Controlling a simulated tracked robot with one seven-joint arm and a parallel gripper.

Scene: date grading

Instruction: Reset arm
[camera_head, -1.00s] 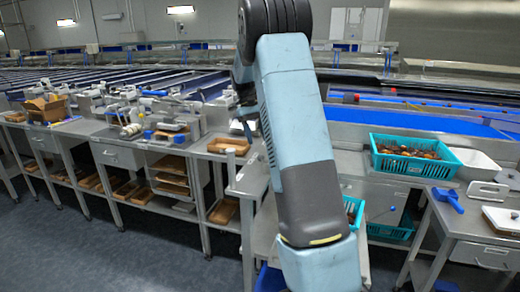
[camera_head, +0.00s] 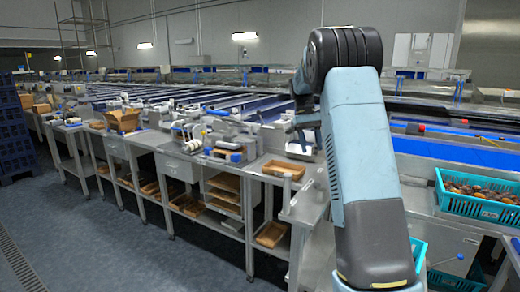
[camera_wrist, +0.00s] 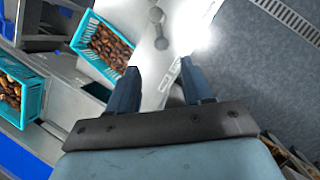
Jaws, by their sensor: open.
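My arm stands in the right half of the head view, bent at its top joint and reaching down. My gripper (camera_wrist: 157,88) shows in the wrist view with its two dark blue fingers spread apart and nothing between them. In the wrist view, a light work surface with a grey metal piece (camera_wrist: 158,15) lies beyond the fingertips.
A teal crate of dates (camera_head: 470,203) stands at the right; the wrist view shows two such crates (camera_wrist: 78,42) (camera_wrist: 33,108) at left. Metal benches with tools and wooden trays (camera_head: 284,169) run along the middle. Dark blue crates (camera_head: 12,130) are stacked far left. The left floor is clear.

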